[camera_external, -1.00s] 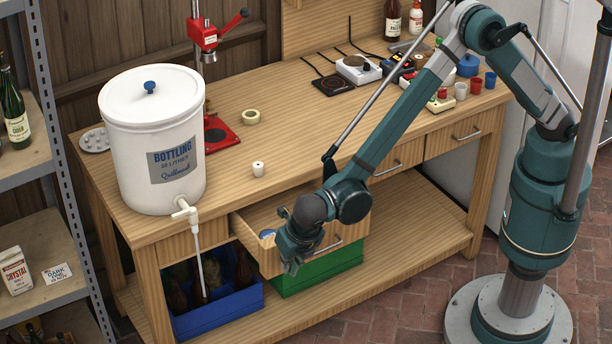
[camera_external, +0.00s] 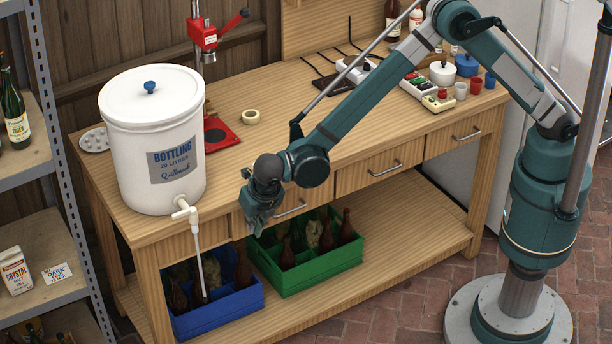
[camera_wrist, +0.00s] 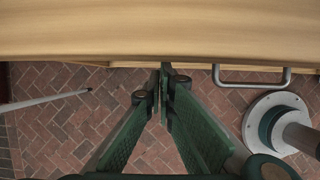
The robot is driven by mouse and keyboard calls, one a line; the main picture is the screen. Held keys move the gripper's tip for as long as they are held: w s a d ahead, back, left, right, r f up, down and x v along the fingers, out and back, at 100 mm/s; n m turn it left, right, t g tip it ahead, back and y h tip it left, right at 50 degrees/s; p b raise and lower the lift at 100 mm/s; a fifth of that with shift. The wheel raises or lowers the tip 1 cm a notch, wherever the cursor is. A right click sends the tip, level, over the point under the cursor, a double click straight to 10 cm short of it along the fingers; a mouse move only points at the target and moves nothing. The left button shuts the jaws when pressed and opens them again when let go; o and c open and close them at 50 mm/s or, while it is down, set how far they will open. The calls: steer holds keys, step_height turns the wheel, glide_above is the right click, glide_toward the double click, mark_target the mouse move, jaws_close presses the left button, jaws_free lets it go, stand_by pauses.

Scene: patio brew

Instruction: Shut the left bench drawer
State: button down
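The left bench drawer (camera_external: 318,199) is in line with the bench front, flush or nearly so; my arm hides part of its face. Its metal handle (camera_external: 291,208) shows just right of my gripper, and also in the wrist view (camera_wrist: 250,84). My gripper (camera_external: 252,226) is at the left end of the drawer front, pointing down. In the wrist view my gripper (camera_wrist: 165,92) has its fingertips together with nothing between them, close against the drawer front. Whether they touch it is hard to tell.
A white bottling bucket (camera_external: 150,120) stands on the bench, left of my gripper, its tap (camera_external: 184,211) and white tube (camera_external: 200,255) hanging over the front edge. A blue crate (camera_external: 220,312) and green crate (camera_external: 318,273) with bottles sit on the shelf below.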

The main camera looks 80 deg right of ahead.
steer(key=shift+w+d, duration=0.35)
steer(key=shift+d, duration=0.05)
steer(key=s+a+r+p, duration=0.2)
steer(key=s+a+r, duration=0.4)
steer(key=r, duration=0.3)
steer(key=shift+r, duration=0.15)
stand_by(0.4)
steer(key=shift+a, duration=0.15)
stand_by(0.3)
